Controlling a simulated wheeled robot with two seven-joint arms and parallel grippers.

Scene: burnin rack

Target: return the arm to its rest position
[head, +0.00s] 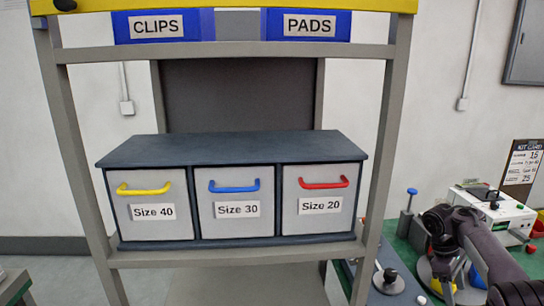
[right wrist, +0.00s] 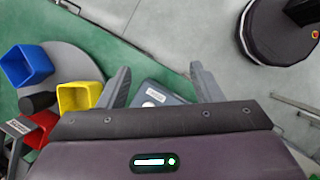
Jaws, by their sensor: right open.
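My right arm (head: 480,250) comes in from the right edge in the head view, over the green bench. In the right wrist view my right gripper (right wrist: 160,78) is open, its two dark fingers spread apart with nothing held between them. Beyond the fingers lies a blue-grey object with a small white label (right wrist: 156,95), partly hidden by the gripper body. In the head view I cannot make out the fingertips among the bench items. My left gripper is not in view.
A rack holds a cabinet (head: 235,150) with closed drawers for Size 40, Size 30 and Size 20. A white device (head: 490,212) and a kit card (head: 523,162) stand on the bench. Blue (right wrist: 27,65), yellow (right wrist: 78,97) and red (right wrist: 40,128) bins sit left of the fingers.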

